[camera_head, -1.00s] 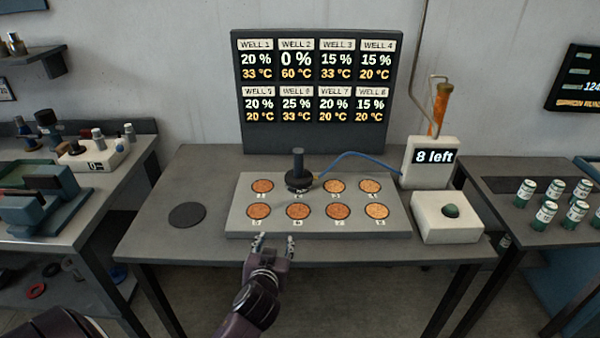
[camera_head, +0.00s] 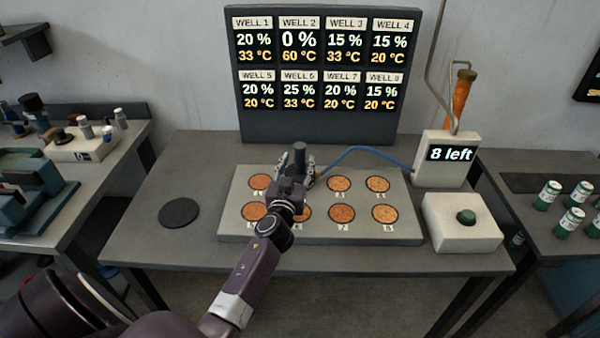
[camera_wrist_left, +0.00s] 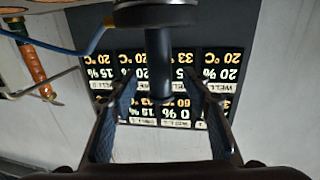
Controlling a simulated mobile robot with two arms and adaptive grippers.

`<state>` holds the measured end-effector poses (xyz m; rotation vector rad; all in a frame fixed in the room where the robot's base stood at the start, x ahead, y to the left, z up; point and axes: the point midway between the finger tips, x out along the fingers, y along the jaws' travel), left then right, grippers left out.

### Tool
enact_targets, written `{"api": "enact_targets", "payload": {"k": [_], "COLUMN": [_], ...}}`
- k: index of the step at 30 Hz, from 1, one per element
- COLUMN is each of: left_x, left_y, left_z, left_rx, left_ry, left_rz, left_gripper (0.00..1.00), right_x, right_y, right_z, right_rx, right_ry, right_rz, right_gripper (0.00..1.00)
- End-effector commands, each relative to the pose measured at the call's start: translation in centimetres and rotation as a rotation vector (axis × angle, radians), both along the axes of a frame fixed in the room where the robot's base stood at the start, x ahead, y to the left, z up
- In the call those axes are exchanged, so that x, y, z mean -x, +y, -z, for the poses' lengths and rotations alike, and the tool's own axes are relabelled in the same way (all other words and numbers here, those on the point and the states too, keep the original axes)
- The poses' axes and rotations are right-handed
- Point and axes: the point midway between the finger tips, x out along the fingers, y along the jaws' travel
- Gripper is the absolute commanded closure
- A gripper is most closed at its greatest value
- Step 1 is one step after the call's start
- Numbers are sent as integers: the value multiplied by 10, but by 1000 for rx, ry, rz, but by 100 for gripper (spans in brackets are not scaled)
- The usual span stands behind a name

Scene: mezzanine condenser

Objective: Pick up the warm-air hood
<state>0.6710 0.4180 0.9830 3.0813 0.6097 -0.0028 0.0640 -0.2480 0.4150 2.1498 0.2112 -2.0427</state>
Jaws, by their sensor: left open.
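The warm-air hood is a dark piece with an upright post (camera_head: 299,158), standing over well 2 of the grey well block (camera_head: 232,225). A blue hose (camera_head: 350,153) runs from it to the white counter box. My left gripper (camera_head: 297,165) is at the hood, its open fingers on either side of the post. In the left wrist view the hood's post (camera_wrist_left: 160,60) hangs between the two fingers (camera_wrist_left: 162,100), with a visible gap to each. The hood's base is mostly hidden behind my gripper in the head view. My right gripper is out of view.
A display panel (camera_head: 322,128) stands behind the block and reads 0 % and 60 °C for well 2. The counter box (camera_head: 440,172) reads "8 left". A white box with a green button (camera_head: 466,217) is at right. A dark disc (camera_head: 179,213) lies at left, with bare table around it.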

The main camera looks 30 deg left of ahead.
Motion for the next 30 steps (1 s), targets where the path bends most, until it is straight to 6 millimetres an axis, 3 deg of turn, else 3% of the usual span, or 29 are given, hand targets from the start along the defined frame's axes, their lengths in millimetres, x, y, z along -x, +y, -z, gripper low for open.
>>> {"api": "enact_targets", "payload": {"k": [3, 7, 17, 22, 30], "left_x": [-15, -27, -32, -31, -31], "left_y": [5, 11, 13, 13, 12], "left_z": [3, 2, 3, 3, 3], "left_rx": [0, -1, 0, 0, 0], "left_ry": [0, -2, -1, -1, 0], "left_rz": [-1, -1, 0, 0, 0], "left_gripper": [56, 56, 56, 72, 100], "right_x": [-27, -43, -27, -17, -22], "right_y": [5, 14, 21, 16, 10], "right_z": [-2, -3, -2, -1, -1], "right_rx": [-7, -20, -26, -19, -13], "right_ry": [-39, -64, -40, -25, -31], "right_rz": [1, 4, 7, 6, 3], "right_gripper": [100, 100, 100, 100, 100]}}
